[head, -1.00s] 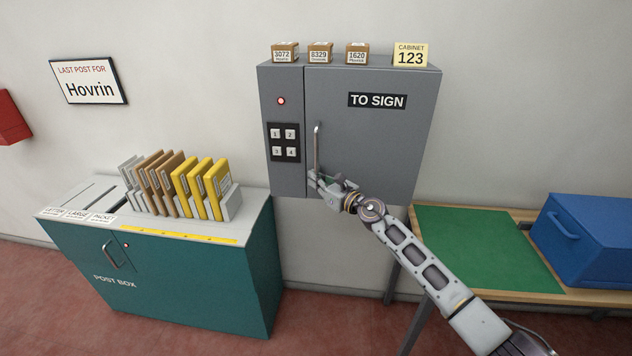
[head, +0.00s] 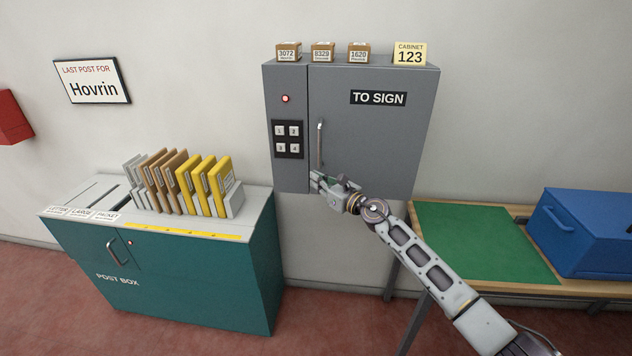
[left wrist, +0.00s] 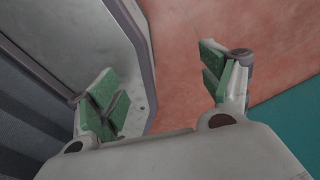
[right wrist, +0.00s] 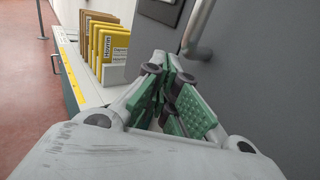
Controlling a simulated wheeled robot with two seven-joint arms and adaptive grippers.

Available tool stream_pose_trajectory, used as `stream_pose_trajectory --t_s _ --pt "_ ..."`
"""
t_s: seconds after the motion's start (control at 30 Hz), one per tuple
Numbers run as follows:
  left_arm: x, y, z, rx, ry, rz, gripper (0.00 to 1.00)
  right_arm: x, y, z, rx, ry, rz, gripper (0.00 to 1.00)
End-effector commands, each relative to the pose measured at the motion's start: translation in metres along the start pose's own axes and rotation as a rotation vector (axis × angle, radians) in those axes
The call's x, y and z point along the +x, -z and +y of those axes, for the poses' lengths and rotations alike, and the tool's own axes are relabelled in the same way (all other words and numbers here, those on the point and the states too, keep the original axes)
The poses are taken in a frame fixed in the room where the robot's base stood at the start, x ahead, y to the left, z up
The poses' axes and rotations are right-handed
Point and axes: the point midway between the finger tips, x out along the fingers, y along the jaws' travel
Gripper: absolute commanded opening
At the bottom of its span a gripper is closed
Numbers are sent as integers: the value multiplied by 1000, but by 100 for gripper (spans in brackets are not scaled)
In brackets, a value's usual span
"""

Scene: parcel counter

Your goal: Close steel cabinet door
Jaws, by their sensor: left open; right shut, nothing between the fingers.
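The grey steel cabinet (head: 375,135) is on the wall, with its "TO SIGN" door facing me. The door looks flush with the cabinet front, but I cannot tell if it is latched. Its vertical bar handle (head: 320,145) is near the door's left edge. My right gripper (head: 316,179) is shut and empty at the handle's lower end, in front of the door's lower left part. In the right wrist view the handle (right wrist: 198,30) rises just beyond the shut fingers. My left gripper (left wrist: 165,85) is open and empty in the left wrist view, outside the head view.
A red indicator light (head: 285,98) and number keypad (head: 288,138) are on the cabinet's left panel. Small boxes (head: 323,51) stand on top. A teal post box (head: 190,270) with envelopes is at left. A bench with a green mat (head: 480,243) and blue box (head: 590,235) is at right.

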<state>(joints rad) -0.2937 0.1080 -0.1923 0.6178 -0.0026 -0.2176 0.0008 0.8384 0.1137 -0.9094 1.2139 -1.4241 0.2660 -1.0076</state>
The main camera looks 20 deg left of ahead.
Motion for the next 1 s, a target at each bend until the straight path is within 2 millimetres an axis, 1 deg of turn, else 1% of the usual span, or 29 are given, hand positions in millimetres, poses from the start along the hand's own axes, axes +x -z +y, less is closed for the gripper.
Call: stream_pose_trajectory --t_s 0.2,0.57,0.87,1.0 --pt "1 6 -2 0 2 7 80 -3 1 -2 -1 -1 1 0" --pt "-7 7 0 0 0 7 80 -11 0 8 -3 0 2 0" --pt "-19 6 10 0 -11 5 80 -23 -1 23 -1 -1 3 0" --pt "-26 3 19 -1 -21 0 80 -29 -1 30 -3 -1 3 0"
